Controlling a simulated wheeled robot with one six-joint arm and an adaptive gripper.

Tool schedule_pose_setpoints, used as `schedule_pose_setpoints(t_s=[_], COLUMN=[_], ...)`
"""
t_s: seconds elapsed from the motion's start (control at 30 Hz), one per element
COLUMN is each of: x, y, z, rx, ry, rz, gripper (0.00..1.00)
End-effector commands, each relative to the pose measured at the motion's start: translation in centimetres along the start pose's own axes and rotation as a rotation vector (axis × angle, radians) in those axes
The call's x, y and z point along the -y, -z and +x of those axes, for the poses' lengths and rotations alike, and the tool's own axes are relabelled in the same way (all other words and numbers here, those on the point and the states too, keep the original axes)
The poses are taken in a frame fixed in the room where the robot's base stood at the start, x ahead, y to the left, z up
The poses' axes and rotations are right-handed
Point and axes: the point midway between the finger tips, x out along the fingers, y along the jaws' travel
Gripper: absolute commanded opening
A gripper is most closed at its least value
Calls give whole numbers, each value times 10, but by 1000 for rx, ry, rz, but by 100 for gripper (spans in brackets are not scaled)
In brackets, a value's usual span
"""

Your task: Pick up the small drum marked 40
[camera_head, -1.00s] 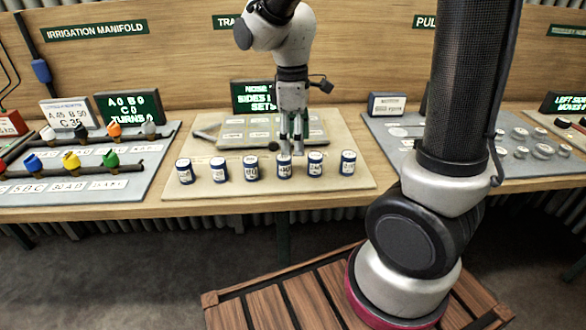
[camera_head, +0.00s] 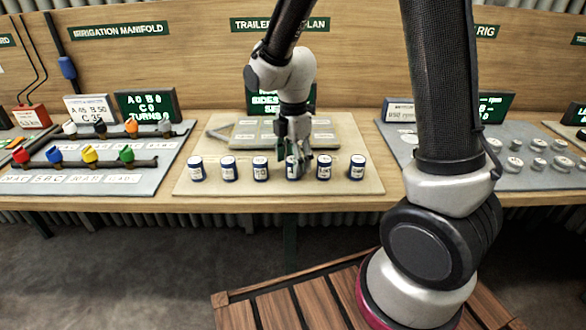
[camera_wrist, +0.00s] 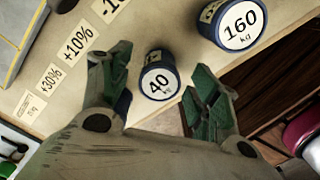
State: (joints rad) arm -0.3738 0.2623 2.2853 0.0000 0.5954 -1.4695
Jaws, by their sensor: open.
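The small drum marked 40 (camera_wrist: 157,82) is blue with a white label and stands between my gripper's two green-padded fingers in the wrist view. My gripper (camera_wrist: 161,64) is open, with visible gaps beside the drum. In the head view my gripper (camera_head: 301,164) is down at the row of drums. The drum there (camera_head: 292,173), fourth from the left, appears to be the same one, partly covered by a finger.
A larger-looking drum marked 160 (camera_wrist: 240,24) stands close by. Several similar drums, such as the leftmost (camera_head: 197,168), line the front of the beige board (camera_head: 190,186). A raised grey panel (camera_head: 245,135) lies behind. The table's front edge is close.

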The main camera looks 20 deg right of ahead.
Motion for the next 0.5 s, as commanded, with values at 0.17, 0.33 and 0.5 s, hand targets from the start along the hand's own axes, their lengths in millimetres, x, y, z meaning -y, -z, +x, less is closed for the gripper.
schedule_pose_setpoints(t_s=[0.17, 0.33, 0.5], x=[0, 0, 0], y=[0, 0, 0], z=[9, 8, 8], rx=[0, 0, 0], ry=[-1, -2, -2], rz=[0, 0, 0], gripper=[62, 58, 27])
